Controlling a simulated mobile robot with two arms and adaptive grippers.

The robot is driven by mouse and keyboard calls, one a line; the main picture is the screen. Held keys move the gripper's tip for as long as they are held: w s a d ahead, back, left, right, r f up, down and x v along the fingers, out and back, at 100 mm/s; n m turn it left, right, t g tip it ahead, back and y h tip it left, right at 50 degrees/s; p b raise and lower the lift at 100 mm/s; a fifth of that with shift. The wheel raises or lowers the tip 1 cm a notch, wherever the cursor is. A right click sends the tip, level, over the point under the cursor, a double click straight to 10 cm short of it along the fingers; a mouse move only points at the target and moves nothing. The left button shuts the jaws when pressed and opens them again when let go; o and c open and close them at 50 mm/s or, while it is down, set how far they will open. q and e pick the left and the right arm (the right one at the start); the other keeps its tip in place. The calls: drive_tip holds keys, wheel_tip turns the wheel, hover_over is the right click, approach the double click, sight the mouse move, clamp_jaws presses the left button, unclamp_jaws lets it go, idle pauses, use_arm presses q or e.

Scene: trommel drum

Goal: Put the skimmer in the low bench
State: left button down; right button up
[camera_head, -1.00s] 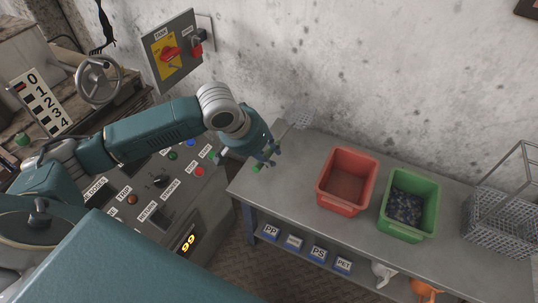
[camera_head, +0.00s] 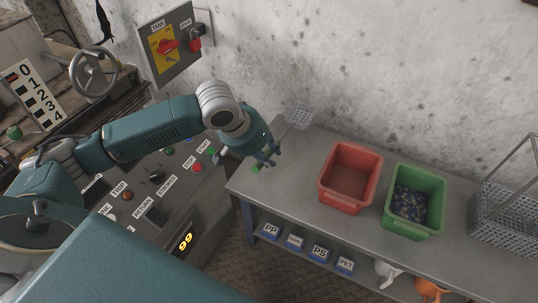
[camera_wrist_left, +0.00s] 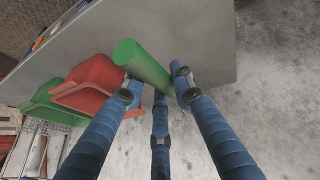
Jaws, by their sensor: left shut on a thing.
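The skimmer has a grey perforated head (camera_head: 299,116) and a green handle. My left gripper (camera_head: 266,156) is shut on the handle above the left end of the low grey bench (camera_head: 290,180). The head sticks up behind the gripper, towards the wall. The green handle (camera_wrist_left: 142,63) also shows between the blue fingers in the left wrist view, with the bench top (camera_wrist_left: 185,30) behind it. The fingers hide part of the skimmer, and I cannot tell its exact height over the bench. My right gripper is not in view.
A red bin (camera_head: 348,198), a green bin (camera_head: 386,215) with dark bits inside and a wire basket (camera_head: 505,225) stand on the bench. Labelled blue boxes (camera_head: 319,253) sit on its lower shelf. The control console (camera_head: 170,215) is left of the bench. A wall closes off the back.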

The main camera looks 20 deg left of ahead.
use_arm(q)
drive_tip(key=shift+f+b, duration=0.85)
drive_tip(key=shift+b, duration=0.2)
drive_tip(key=shift+f+b, duration=0.4)
drive_tip(key=shift+f, duration=1.9)
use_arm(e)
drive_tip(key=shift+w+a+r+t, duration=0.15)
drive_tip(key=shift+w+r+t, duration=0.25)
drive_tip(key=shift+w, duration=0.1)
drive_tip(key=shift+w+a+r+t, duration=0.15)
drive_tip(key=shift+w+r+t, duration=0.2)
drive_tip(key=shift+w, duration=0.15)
use_arm(q)
drive_tip(key=shift+f, duration=0.35)
drive_tip(key=c, duration=1.3)
unclamp_jaws()
drive_tip(key=shift+c, duration=0.2)
drive_tip(key=shift+f, duration=0.1)
